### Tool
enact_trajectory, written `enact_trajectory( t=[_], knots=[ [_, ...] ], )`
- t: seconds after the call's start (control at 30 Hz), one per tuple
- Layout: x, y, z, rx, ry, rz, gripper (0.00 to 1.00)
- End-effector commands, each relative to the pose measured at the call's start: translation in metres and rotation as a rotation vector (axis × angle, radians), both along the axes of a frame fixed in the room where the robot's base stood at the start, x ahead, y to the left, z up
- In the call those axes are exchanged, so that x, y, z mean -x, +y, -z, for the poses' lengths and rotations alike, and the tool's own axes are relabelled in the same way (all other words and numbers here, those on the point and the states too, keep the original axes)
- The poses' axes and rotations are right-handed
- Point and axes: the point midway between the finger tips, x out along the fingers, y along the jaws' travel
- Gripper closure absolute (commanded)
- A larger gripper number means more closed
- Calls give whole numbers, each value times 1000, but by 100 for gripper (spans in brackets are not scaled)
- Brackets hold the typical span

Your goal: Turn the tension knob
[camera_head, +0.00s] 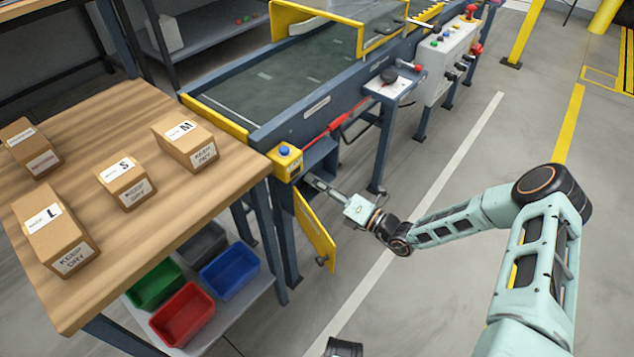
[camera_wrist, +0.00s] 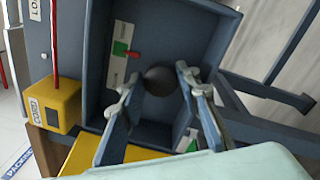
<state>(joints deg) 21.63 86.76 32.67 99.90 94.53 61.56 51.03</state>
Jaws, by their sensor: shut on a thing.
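The tension knob (camera_wrist: 160,80) is dark and round, inside an open blue-grey box (camera_wrist: 215,28) under the conveyor. My gripper (camera_wrist: 157,78) reaches into the box with one finger on each side of the knob, shut on it. The fingers partly cover its sides. A pale scale plate (camera_wrist: 121,60) with a green patch and a red pointer is on the back wall, left of the knob. In the head view my gripper (camera_head: 310,181) enters the box from the right; the knob is hidden there. The yellow door (camera_head: 316,232) hangs open below.
A yellow box with a blue button (camera_head: 284,160) is left of the opening. The wooden table (camera_head: 100,125) bears several cartons; coloured bins (camera_head: 182,314) stand below it. A control panel (camera_head: 447,60) and a small stand (camera_head: 388,88) are along the conveyor.

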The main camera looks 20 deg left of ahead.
Motion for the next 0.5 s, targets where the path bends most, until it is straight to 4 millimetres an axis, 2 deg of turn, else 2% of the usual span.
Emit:
enact_trajectory(
  t=[0.43,0.47,0.5],
  knots=[
    [1,0,1,-2,8,-1,94],
    [1,0,1,-2,8,-1,66],
    [1,0,1,-1,7,-1,62]
  ],
)
